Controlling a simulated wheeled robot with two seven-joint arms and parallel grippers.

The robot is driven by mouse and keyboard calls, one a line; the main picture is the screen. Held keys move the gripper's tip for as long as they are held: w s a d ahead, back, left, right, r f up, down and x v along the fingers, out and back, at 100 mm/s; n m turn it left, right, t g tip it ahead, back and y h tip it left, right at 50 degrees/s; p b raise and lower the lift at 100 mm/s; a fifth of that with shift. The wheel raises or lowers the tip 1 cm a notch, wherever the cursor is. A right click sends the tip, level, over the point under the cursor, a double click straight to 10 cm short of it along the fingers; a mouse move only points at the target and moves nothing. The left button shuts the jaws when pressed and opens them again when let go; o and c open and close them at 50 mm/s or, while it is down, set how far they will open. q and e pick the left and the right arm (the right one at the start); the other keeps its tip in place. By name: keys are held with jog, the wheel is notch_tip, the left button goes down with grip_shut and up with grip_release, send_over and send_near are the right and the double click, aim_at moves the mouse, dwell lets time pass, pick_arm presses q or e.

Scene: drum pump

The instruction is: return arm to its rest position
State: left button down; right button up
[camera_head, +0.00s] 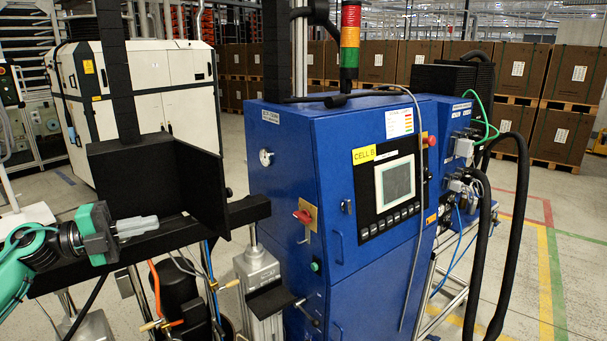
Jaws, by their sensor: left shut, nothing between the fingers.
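My left gripper (137,226) comes in from the lower left on a teal and grey arm. Its light grey fingers are together and hold nothing. It points right, in front of a black plate bracket (160,185) on a dark horizontal beam. The blue pump cabinet (300,160) labelled CELL B stands to the right of the gripper, clearly apart from it. The cabinet front carries a screen (396,183), a red rotary switch (303,216) and a green button (316,265). My right gripper is not in view.
A dark upright post (117,80) rises above the bracket. Hoses and a pneumatic cylinder (258,275) sit below the beam. Black hoses (515,220) hang at the cabinet's right side. A white machine (150,75) and stacked boxes (560,130) stand behind. Floor at right is open.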

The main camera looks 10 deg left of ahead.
pick_arm(q)
jog(key=s+d+f+n+t+y, duration=0.25)
jog(key=f+n+y, duration=0.55)
jog(key=f+n, duration=0.4)
jog(key=s+d+f+n+t+y, duration=0.2)
jog(key=f+n+t+y, duration=0.2)
jog(key=f+n+y, duration=0.7)
jog(key=s+d+f+n+g+h, duration=0.1)
jog(key=s+d+f+g, duration=0.3)
jog(key=s+f, duration=0.3)
jog(key=s+d+f+n+g+h, duration=0.2)
jog(key=s+d+f+g, duration=0.2)
jog(key=s, duration=0.6)
jog(key=s+d+f+n+g+h, duration=0.1)
jog(key=s+d+f+g, duration=0.2)
jog(key=s+f+g, duration=0.4)
notch_tip(320, 180, down, 31)
jog(key=s+t, duration=0.1)
jog(key=s, duration=0.1)
jog(key=s+a+f+g, duration=0.1)
jog(key=s+a+f, duration=0.2)
jog(key=s+f, duration=1.5)
jog(key=shift+s+a+f, duration=0.2)
jog(key=shift+s, duration=0.05)
